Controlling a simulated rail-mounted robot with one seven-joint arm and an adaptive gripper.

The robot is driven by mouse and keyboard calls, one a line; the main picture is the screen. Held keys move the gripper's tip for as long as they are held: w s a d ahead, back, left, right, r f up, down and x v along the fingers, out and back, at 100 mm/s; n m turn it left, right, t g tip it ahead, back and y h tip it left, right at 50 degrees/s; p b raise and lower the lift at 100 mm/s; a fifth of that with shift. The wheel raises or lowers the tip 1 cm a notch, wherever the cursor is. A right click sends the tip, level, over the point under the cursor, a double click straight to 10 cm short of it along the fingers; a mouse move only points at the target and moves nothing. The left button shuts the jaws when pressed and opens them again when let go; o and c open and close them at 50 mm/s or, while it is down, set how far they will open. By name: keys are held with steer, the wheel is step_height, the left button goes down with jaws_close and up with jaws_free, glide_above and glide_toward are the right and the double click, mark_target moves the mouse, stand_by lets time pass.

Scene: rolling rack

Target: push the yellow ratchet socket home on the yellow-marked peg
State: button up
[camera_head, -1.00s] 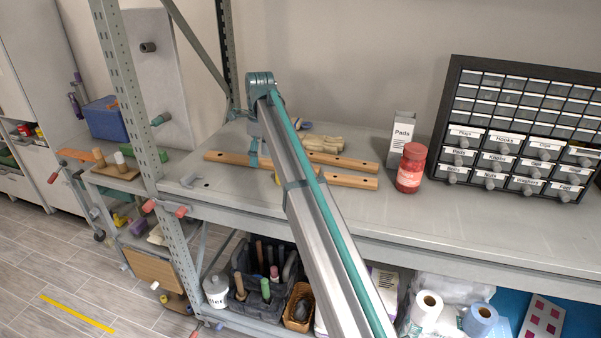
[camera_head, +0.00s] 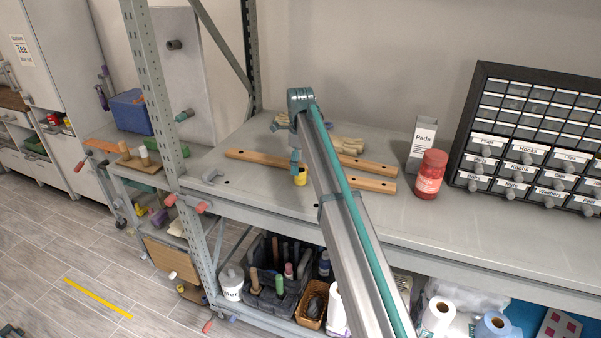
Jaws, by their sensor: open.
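A small yellow cylinder (camera_head: 300,177), which looks like the yellow ratchet socket, stands upright on the grey bench top by the wooden rails. I cannot make out the yellow-marked peg or tell how far the socket sits on one. My gripper (camera_head: 296,167) hangs down from the teal end of my arm, just above the socket and slightly left of its middle. It is open, though its fingers are very small here. I cannot tell whether they touch the socket.
Wooden rails (camera_head: 262,158) lie around the socket, with pale gloves (camera_head: 346,145) behind. A Pads box (camera_head: 422,148), a red jar (camera_head: 430,176) and a drawer cabinet (camera_head: 530,140) stand right. A rack post (camera_head: 150,90) rises at left.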

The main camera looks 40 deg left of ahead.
mark_target(300, 180)
steer(key=shift+f+p, duration=0.35)
steer(key=shift+f, duration=1.15)
steer(key=c, duration=1.3)
steer(key=shift+r, duration=0.15)
